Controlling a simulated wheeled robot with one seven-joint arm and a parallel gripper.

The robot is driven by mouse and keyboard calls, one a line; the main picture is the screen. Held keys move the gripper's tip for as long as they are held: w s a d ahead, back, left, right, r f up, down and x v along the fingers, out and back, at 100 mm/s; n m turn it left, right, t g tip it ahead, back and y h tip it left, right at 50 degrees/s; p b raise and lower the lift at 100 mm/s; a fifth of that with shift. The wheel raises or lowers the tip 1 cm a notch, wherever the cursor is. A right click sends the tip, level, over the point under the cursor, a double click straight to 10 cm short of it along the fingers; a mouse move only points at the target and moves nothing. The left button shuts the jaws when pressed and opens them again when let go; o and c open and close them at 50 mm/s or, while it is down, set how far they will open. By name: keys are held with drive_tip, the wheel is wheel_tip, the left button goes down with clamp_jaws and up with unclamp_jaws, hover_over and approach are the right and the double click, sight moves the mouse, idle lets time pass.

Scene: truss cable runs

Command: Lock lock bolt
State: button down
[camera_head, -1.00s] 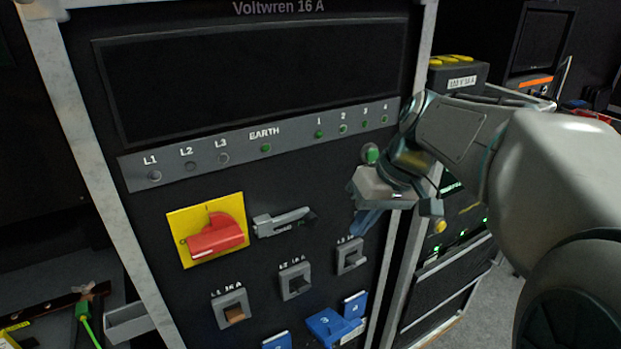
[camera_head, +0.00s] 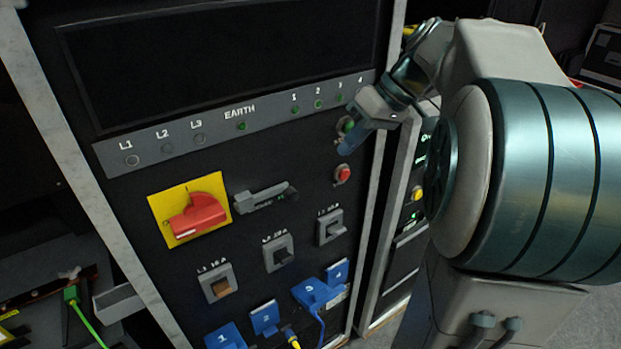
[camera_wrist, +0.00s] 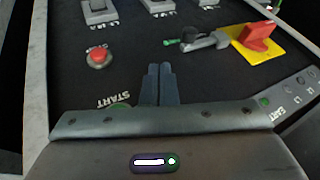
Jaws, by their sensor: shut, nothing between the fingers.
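The lock bolt (camera_head: 262,199) is a grey sliding bolt with a dark knob at its right end, mounted on the black panel just right of the red rotary switch (camera_head: 196,217) on its yellow plate. In the wrist view the bolt (camera_wrist: 205,41) lies beyond my fingers and up to the right, beside the red switch (camera_wrist: 257,37). My gripper (camera_head: 346,148) is shut and empty near the panel's right edge, by the green start button (camera_head: 347,125). Its two fingers show together in the wrist view (camera_wrist: 160,68), apart from the bolt.
A red button (camera_head: 343,173) sits just below my fingers. Grey breaker switches (camera_head: 278,253) line the panel below the bolt, with blue connectors (camera_head: 312,291) and cables lower down. The panel face between my gripper and the bolt is clear.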

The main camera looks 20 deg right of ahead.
drive_tip(key=a+f+p, duration=0.2)
drive_tip(key=a+f, duration=0.5)
drive_tip(key=shift+w+a+f, duration=0.15)
drive_tip(key=shift+w+a, duration=0.05)
drive_tip(key=shift+a, duration=0.15)
